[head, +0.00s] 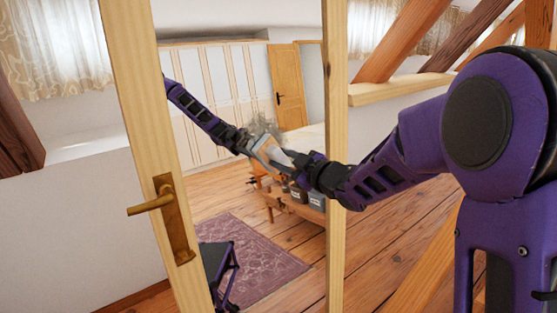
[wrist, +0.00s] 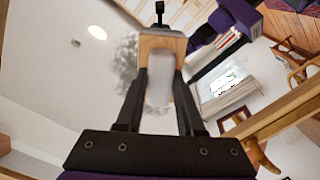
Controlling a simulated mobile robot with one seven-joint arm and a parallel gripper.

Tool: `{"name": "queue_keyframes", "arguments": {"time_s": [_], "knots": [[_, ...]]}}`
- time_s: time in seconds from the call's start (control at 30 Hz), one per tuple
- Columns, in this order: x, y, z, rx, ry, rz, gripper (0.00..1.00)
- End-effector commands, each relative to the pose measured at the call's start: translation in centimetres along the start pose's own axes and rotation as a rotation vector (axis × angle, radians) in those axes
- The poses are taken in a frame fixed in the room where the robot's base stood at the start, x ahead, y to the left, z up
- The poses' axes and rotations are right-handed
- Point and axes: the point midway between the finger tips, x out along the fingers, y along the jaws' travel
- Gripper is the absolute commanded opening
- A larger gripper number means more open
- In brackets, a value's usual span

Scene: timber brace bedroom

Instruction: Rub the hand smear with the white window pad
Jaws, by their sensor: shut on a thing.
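The white window pad (head: 282,158) is held in my gripper (head: 298,168), up at the mirror glass in a pale wooden door frame. In the wrist view, both fingers of my gripper (wrist: 160,76) close on the pad's pale body (wrist: 158,90), with a wood-coloured part at its far end. The hand smear (head: 262,127) is a grey, cloudy patch on the glass, just above and left of the pad. The smear (wrist: 126,66) shows left of the pad in the wrist view. The pad partly covers the smear's lower part. I cannot tell whether pad and glass touch.
The door's brass handle (head: 160,204) sticks out at the left. The frame's right post (head: 335,240) stands beside my forearm. The glass reflects my arm, a purple rug, a low wooden table with containers, and white cupboards. Sloping timber beams (head: 402,38) are at the upper right.

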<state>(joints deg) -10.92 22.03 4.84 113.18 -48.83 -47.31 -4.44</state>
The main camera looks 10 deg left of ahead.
Motion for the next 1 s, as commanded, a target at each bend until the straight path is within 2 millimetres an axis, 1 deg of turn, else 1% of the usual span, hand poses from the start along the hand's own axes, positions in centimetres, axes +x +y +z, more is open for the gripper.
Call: {"name": "queue_keyframes", "arguments": {"time_s": [0.03, 0.23, 0.47, 0.83, 1.0], "knots": [[-0.1, 0.6, 0.2, 0.000, -0.001, 0.003, 0.00], [-0.2, 2.0, 1.2, 0.002, -0.001, 0.003, 0.00], [-0.1, 2.5, 1.7, 0.000, 0.001, 0.001, 0.00], [0.1, 5.0, 3.3, 0.001, -0.001, 0.002, 0.00], [0.1, 5.3, 3.5, 0.001, 0.000, 0.002, 0.00]]}}
